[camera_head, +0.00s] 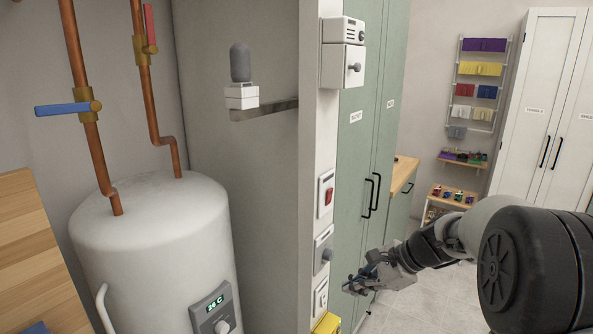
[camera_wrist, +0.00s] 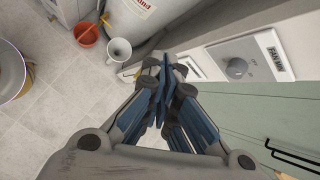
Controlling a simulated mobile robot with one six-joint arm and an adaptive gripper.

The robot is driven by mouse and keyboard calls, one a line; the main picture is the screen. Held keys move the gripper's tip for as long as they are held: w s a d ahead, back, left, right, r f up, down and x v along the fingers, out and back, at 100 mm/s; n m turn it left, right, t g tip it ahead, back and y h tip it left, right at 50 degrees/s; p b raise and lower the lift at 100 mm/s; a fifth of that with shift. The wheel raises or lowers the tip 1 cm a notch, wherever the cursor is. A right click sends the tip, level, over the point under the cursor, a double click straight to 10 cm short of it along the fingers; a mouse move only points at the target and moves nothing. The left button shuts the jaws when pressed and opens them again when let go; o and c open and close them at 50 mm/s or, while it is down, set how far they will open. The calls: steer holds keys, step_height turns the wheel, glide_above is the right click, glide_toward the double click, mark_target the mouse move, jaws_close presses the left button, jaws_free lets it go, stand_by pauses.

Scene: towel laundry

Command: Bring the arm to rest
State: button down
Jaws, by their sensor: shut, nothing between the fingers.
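My gripper (camera_head: 361,282) is at the lower middle right of the head view, in front of the green cabinet doors. It is shut and empty. In the wrist view, the blue fingers of my gripper (camera_wrist: 163,85) meet at the tips with nothing between them. My arm reaches in from the lower right of the head view. The gripper seems close to the panel edge with switches, but whether it touches cannot be told.
A white boiler (camera_head: 150,240) with copper pipes stands at left. Green cabinet doors (camera_head: 362,140) are behind the gripper. A dial box (camera_wrist: 240,65) is close by. A towel rack (camera_head: 480,85) hangs far back.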

steer(key=s+a+r+n+h, duration=0.25)
steer(key=s+r+n, duration=0.2)
steer(key=s, duration=0.35)
steer(key=s+d+r+n+h, duration=0.2)
steer(key=s+n+h, duration=0.2)
steer(key=s+n, duration=0.9)
steer(key=s, duration=1.1)
steer(key=shift+s+t, duration=0.3)
steer(key=shift+s, duration=0.1)
steer(key=shift+n+h, duration=0.25)
